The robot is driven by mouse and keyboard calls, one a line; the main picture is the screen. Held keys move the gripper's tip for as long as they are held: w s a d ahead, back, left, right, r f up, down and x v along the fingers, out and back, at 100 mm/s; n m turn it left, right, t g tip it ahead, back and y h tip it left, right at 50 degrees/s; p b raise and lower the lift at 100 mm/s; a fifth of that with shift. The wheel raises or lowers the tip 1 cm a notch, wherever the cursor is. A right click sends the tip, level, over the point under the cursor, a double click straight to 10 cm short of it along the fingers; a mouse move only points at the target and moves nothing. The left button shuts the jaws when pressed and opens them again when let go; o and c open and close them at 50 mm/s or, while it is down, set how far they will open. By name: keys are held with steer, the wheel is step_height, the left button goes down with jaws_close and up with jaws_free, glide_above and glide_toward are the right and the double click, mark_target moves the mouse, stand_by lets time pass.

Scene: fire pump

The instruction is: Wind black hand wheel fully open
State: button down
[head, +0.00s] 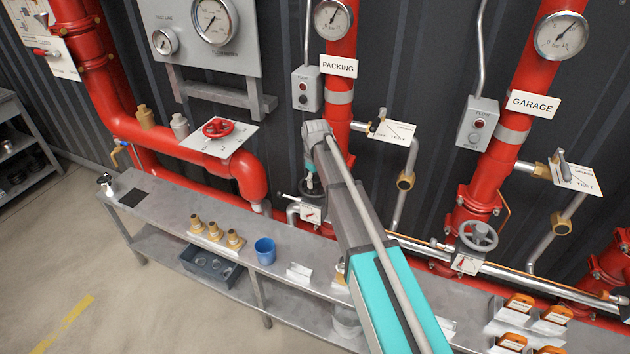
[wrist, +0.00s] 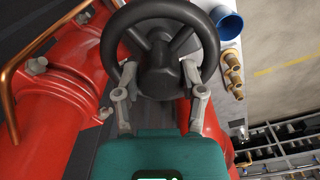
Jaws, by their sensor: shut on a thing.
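The black hand wheel (wrist: 160,12) fills the upper middle of the wrist view, with its spokes and round hub facing me. In the head view its dark rim (head: 313,196) shows partly, low on the red PACKING riser, mostly behind my arm. My gripper (wrist: 160,72) is at the near side of the wheel, one grey finger on each side of the hub, and is shut on the wheel. In the head view my gripper (head: 310,180) reaches down to the wheel; its finger contact is hidden there.
A grey bench (head: 180,205) runs below the pipes, holding brass fittings (head: 214,231) and a blue cup (head: 265,251). A grey hand wheel (head: 478,236) is on the GARAGE riser. A red hand wheel (head: 218,128) is at left. Red pipe (wrist: 50,100) lies close beside my gripper.

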steer(key=n, duration=0.5)
steer(key=shift+n, duration=0.6)
steer(key=n, duration=0.4)
steer(key=shift+n, duration=1.9)
steer(key=shift+n, duration=1.2)
steer(key=n, duration=0.5)
steer(key=shift+n, duration=0.3)
